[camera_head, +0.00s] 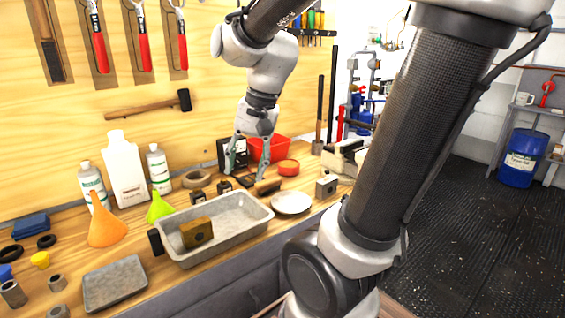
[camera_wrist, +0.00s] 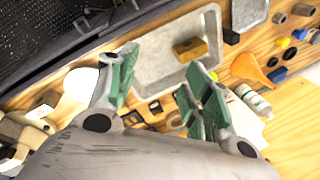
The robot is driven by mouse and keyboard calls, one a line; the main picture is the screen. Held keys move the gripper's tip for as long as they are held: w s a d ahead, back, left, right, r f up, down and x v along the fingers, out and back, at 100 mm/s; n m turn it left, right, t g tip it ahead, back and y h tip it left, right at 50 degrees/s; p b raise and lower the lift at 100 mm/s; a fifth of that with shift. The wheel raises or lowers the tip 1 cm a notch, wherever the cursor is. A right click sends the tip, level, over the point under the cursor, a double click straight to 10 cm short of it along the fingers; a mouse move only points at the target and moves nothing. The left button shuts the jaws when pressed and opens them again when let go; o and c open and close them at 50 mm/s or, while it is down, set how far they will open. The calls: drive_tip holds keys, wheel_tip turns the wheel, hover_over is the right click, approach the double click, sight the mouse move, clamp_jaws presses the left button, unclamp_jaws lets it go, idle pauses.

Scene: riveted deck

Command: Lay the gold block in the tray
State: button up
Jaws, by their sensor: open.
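The gold block (camera_head: 196,232) rests inside the grey metal tray (camera_head: 262,213), near its left end, on the workbench. In the wrist view the gold block (camera_wrist: 190,48) also lies inside the tray (camera_wrist: 146,62), apart from my fingers. My gripper (camera_head: 249,172) is open and empty above the bench, behind and to the right of the tray. In the wrist view the green-padded fingers of my gripper (camera_wrist: 158,95) are spread apart with nothing between them.
A white plate (camera_head: 291,203) and a metal block (camera_head: 326,187) stand right of the tray. An orange funnel (camera_head: 106,228), a green funnel (camera_head: 159,207) and white bottles (camera_head: 124,168) stand left and behind. A smaller grey tray (camera_head: 114,284) lies at the front left. A red bin (camera_head: 268,148) is behind my gripper.

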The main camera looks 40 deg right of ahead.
drive_tip(key=s+d+r+n+t+h, duration=0.2)
drive_tip(key=s+d+n, duration=0.2)
drive_tip(key=s+n, duration=0.3)
drive_tip(key=shift+s+d+r+n, duration=0.15)
drive_tip(key=shift+s+d+n, duration=0.2)
drive_tip(key=shift+s, duration=0.4)
